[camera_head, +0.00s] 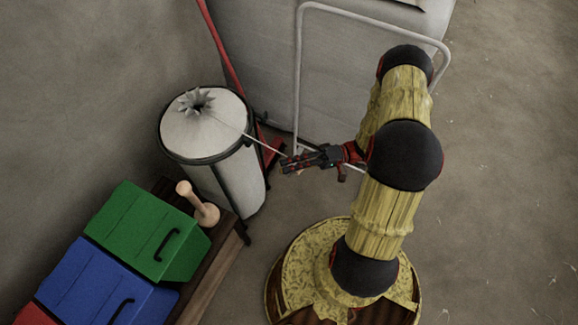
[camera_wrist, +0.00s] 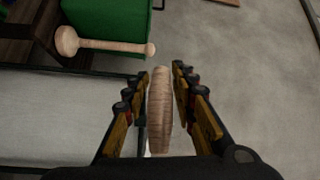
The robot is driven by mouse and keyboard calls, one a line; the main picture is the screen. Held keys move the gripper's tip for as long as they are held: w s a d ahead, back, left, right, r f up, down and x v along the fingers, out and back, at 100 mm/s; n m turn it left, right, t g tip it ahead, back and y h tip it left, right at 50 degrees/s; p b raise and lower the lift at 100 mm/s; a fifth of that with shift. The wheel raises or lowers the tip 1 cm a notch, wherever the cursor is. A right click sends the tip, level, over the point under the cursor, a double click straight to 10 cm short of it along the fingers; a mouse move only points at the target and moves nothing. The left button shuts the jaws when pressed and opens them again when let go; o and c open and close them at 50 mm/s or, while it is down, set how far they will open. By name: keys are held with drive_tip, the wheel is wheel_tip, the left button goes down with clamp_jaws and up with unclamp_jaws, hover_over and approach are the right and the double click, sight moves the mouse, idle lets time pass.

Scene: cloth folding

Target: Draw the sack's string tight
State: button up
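The white sack (camera_head: 228,180) stands in a dark round frame, its pale top gathered to a puckered neck (camera_head: 196,101) with a small dark opening. A thin pale string (camera_head: 250,138) runs nearly straight from the neck to my gripper (camera_head: 290,164), to the right of the sack and apart from it. In the wrist view, my gripper (camera_wrist: 160,78) has its fingers on either side of a wooden toggle (camera_wrist: 160,110) and appears closed on it. The string's join to the toggle is hidden. Pale sack cloth (camera_wrist: 60,115) fills the wrist view's lower left.
Green (camera_head: 140,230) and blue (camera_head: 105,285) boxes sit lower left. A large grey panel with a pale rail (camera_head: 297,75) stands behind. The floor at right is clear.

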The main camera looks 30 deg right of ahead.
drive_tip(key=shift+o, duration=0.6)
drive_tip(key=shift+d, duration=0.1)
drive_tip(key=s+d+f, duration=0.1)
drive_tip(key=d, duration=1)
drive_tip(key=shift+s+d, duration=0.3)
drive_tip(key=shift+s, duration=0.1)
